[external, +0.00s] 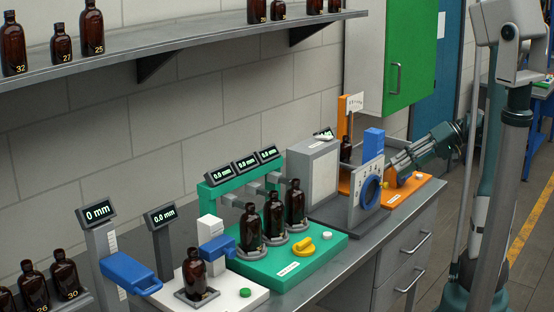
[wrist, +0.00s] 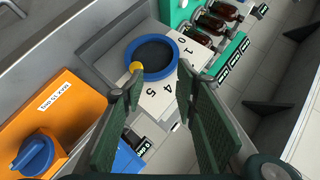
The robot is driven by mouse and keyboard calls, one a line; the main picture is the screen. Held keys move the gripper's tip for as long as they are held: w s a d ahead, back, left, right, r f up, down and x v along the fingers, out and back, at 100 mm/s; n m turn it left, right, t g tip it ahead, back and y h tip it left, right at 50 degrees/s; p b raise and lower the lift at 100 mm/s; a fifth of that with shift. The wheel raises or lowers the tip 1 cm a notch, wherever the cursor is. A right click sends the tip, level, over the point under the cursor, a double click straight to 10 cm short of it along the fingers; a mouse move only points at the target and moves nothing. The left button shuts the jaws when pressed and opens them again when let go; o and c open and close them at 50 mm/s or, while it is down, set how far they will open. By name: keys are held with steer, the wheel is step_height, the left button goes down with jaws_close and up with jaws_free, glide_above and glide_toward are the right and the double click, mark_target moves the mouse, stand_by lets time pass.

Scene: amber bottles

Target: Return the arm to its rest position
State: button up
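My gripper (external: 398,166) is at the right end of the bench in the external view, reaching in from the right beside the orange station (external: 418,190). My arm comes from the right edge of the picture. In the wrist view my gripper's two dark green fingers (wrist: 157,88) stand apart with nothing held between them. Beyond the fingertips is a blue ring (wrist: 178,62) on a pale plate with numbers; it also shows in the external view (external: 362,196). Whether a fingertip touches the plate cannot be told.
Amber bottles stand on the green station (external: 325,256), on a white scale (external: 242,300) and on the wall shelf (external: 190,52). In the wrist view the orange station (wrist: 55,120) has a blue knob (wrist: 33,155). A green cabinet (external: 412,50) hangs behind.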

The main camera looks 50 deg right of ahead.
steer(key=w+a+r+g+h+p, duration=0.2)
steer(key=a, duration=0.9)
steer(key=w+a+r+g+h+p, duration=0.1)
steer(key=w+a+r, duration=0.15)
steer(key=a, duration=0.75)
steer(key=s+a+r+n+h+p, duration=0.2)
steer(key=s+a, duration=0.1)
steer(key=a, duration=0.6)
steer(key=s+a+r+n+t+h+p, duration=0.1)
steer(key=s+a+r+n+h+p, duration=0.1)
steer(key=a, duration=0.6)
steer(key=shift+s+a+r+n, duration=0.4)
steer(key=shift+s, duration=0.45)
steer(key=shift+t, duration=0.3)
steer(key=shift+c, duration=0.5)
